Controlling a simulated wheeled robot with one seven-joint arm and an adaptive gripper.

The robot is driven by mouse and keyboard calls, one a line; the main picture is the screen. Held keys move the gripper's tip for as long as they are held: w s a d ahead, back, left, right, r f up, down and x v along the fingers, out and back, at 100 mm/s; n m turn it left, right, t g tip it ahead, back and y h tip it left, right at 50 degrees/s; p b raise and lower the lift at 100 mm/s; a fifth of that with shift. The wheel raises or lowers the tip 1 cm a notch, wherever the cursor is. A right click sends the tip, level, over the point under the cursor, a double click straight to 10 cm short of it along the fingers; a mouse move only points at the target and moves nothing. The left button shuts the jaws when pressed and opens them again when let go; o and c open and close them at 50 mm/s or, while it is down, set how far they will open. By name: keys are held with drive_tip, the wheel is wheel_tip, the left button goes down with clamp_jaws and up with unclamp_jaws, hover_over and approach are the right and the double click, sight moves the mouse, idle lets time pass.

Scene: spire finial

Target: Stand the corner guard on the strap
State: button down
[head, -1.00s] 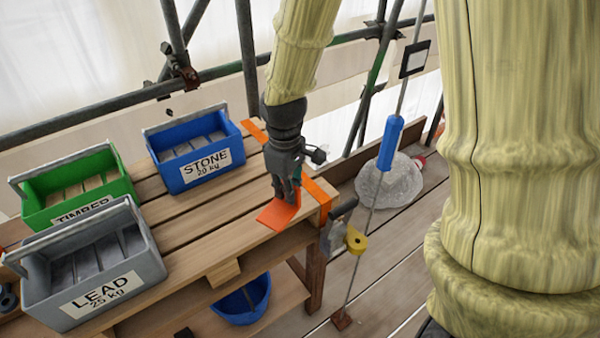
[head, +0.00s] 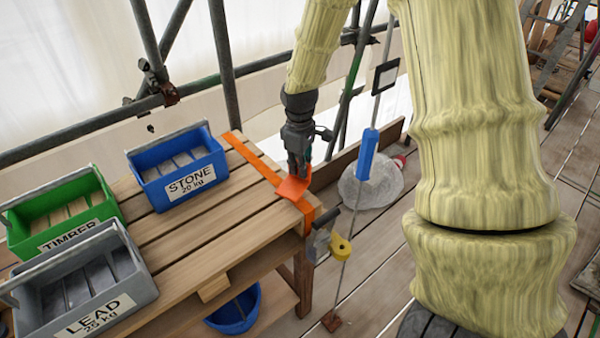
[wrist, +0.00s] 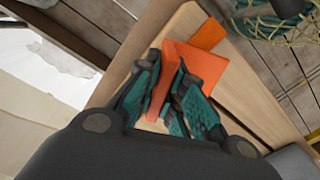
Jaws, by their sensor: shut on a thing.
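The corner guard (head: 293,190) is an orange L-shaped piece near the right end of the wooden bench. My gripper (head: 300,172) is shut on it from above. In the wrist view the guard (wrist: 210,72) has one flange between the teal finger pads (wrist: 170,95) and the other flange spreading to the right. The strap (head: 255,160) is a flat orange band running across the bench top and down over its front edge. The guard is at or just above the strap; I cannot tell whether they touch. In the wrist view a piece of the strap (wrist: 207,34) shows beyond the guard.
Blue STONE (head: 178,172), green TIMBER (head: 62,215) and grey LEAD (head: 80,285) bins stand on the bench's left part. A ratchet (head: 320,240) and yellow tape-like piece (head: 341,247) hang at the bench end. A thin rod with a blue sleeve (head: 367,155) rises just right.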

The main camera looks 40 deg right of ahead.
drive_tip(key=shift+f+p, duration=0.6)
drive_tip(key=shift+f, duration=1.15)
drive_tip(key=c, duration=1.5)
unclamp_jaws()
drive_tip(key=shift+f, duration=0.1)
drive_tip(key=shift+r+b, duration=1.3)
drive_tip(key=shift+r, duration=4.85)
